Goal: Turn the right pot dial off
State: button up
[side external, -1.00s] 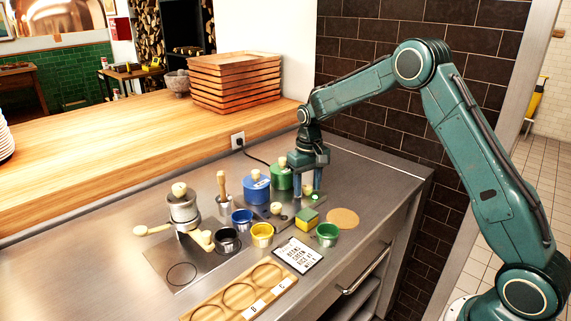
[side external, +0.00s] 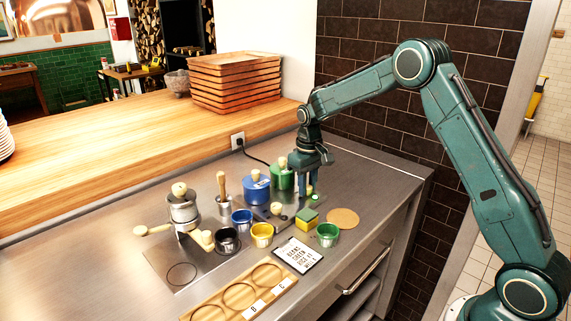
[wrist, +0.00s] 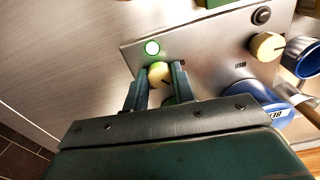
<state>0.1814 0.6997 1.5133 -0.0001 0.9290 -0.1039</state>
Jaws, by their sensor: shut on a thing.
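The right pot dial is a small cream knob (wrist: 159,73) on a steel panel (wrist: 210,45) in the wrist view. A lit green lamp (wrist: 152,47) sits beside it. My gripper (wrist: 158,78) is shut on this dial, one finger on each side. In the side view my gripper (side external: 309,189) points straight down at the panel and mostly hides the dial. The other cream dial (wrist: 267,46) has a dark lamp (wrist: 262,14) near it; that dial also shows in the side view (side external: 276,208).
A blue pot (side external: 257,192) and a green pot (side external: 279,180) stand close to my gripper. The steel counter behind to the right is clear.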

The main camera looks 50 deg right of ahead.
jog(key=n, duration=0.5)
jog(key=shift+n, duration=2.4)
jog(key=o, duration=1)
jog(key=shift+r, duration=0.1)
notch_tip(320, 180, up, 14)
